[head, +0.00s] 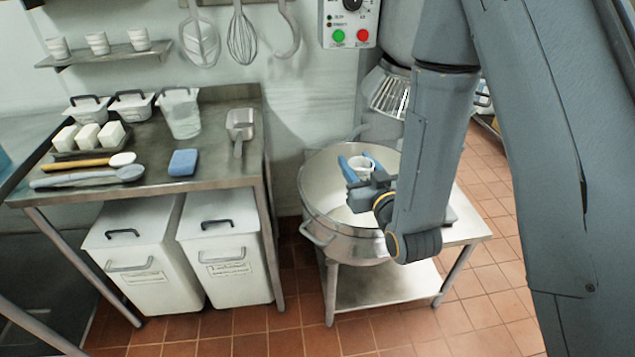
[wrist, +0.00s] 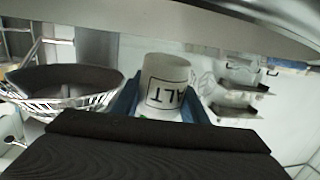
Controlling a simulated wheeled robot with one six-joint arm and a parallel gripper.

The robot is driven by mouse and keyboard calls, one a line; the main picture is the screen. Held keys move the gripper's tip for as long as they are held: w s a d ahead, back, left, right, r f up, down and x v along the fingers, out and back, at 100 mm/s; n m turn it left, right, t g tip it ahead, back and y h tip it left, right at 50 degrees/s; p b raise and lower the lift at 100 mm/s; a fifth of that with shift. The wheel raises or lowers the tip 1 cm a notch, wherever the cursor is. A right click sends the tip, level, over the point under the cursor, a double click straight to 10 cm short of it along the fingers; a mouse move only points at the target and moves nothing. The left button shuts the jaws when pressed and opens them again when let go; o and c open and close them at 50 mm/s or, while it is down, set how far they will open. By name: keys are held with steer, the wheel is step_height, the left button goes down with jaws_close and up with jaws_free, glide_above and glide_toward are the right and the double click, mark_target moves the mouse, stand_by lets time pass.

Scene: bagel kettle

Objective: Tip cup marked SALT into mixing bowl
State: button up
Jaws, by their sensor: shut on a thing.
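The white cup marked SALT (head: 362,167) is held between the blue fingers of my gripper (head: 361,170), above the mixing bowl. In the head view it looks about upright with its opening upward. In the wrist view the cup (wrist: 165,82) sits between both fingers, and the letters "ALT" show upside down in a dark frame; that whole view looks inverted. The wide steel mixing bowl (head: 318,190) stands on a low steel stand. Its inside looks pale, and my arm hides part of its right side. The cup's contents cannot be made out.
The mixer's wire guard (head: 389,93) is close behind the bowl, below the control box (head: 350,22). A steel table (head: 225,170) with tubs, scoop and blue sponge stands left. More cups sit on a wall shelf (head: 110,55). Tiled floor is clear in front.

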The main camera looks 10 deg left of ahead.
steer(key=s+a+n+g+y, duration=0.4)
steer(key=s+a+y, duration=0.1)
steer(key=s+a, duration=0.25)
steer(key=shift+m+g+h, duration=0.4)
steer(key=shift+g+h, duration=0.2)
steer(key=shift+g, duration=0.1)
steer(key=w+d+b, duration=0.1)
steer(key=w+d, duration=0.7)
steer(key=w, duration=0.1)
steer(key=shift+d, duration=0.4)
steer(key=shift+p, duration=0.45)
steer(key=shift+s+m+g+h+p, duration=0.15)
steer(key=shift+m+g+h+p, duration=0.15)
steer(key=shift+g+p, duration=0.6)
steer(key=g+p, duration=0.1)
steer(key=p, duration=0.2)
steer(key=m+g+h+p, duration=0.1)
steer(key=p, duration=0.3)
steer(key=shift+s+f+h, duration=0.15)
steer(key=shift+f+h, duration=0.15)
steer(key=shift+f, duration=0.1)
steer(key=shift+g+p, duration=0.6)
steer(key=shift+p, duration=0.65)
steer(key=shift+d+m+p, duration=0.1)
steer(key=shift+m+p, duration=0.2)
steer(key=shift+p, duration=0.2)
